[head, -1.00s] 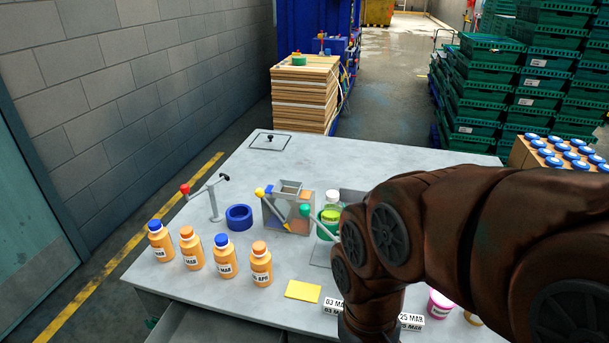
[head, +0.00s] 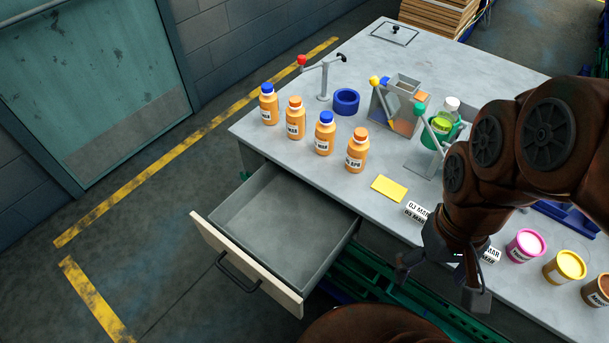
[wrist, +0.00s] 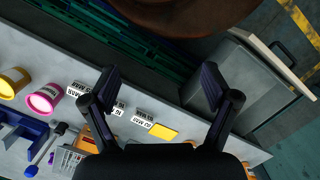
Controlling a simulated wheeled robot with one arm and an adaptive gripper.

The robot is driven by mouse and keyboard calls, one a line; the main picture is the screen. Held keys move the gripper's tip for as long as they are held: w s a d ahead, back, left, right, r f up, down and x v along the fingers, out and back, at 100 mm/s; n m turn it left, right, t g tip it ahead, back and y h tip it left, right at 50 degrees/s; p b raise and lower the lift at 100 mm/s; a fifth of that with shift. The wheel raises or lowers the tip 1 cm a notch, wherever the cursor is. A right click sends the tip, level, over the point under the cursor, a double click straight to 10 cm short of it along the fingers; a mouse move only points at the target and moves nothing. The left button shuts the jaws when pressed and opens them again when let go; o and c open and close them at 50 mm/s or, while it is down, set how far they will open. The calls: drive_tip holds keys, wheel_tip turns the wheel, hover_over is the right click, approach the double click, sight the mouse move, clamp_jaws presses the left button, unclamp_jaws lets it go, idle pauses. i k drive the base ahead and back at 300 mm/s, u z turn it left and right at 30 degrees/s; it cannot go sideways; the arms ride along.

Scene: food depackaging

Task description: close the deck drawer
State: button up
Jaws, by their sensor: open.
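The deck drawer (head: 278,222) is pulled well out from the front of the grey deck (head: 290,146) and looks empty. Its cream front panel (head: 244,262) carries a dark bar handle (head: 238,271). In the wrist view the drawer (wrist: 252,80) lies at the upper right, with its handle (wrist: 284,54) beyond it. My gripper (head: 442,280) is at the deck's front edge, to the right of the drawer and apart from it. In the wrist view my gripper (wrist: 160,84) has its two fingers spread wide with nothing between them.
Several orange bottles (head: 325,133) stand on the deck behind the drawer. A yellow card (head: 389,189) and date labels lie near my gripper. Lidded tubs (head: 525,246) stand to the right. Green crates (head: 372,287) sit below the deck. The floor left of the drawer is clear.

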sight(282, 231)
drive_tip(key=k, duration=1)
drive_tip(key=u, duration=1.2)
drive_tip(key=i, duration=0.95)
drive_tip(key=u, duration=0.6)
drive_tip(key=k, duration=0.4)
drive_tip(key=u, duration=1.2)
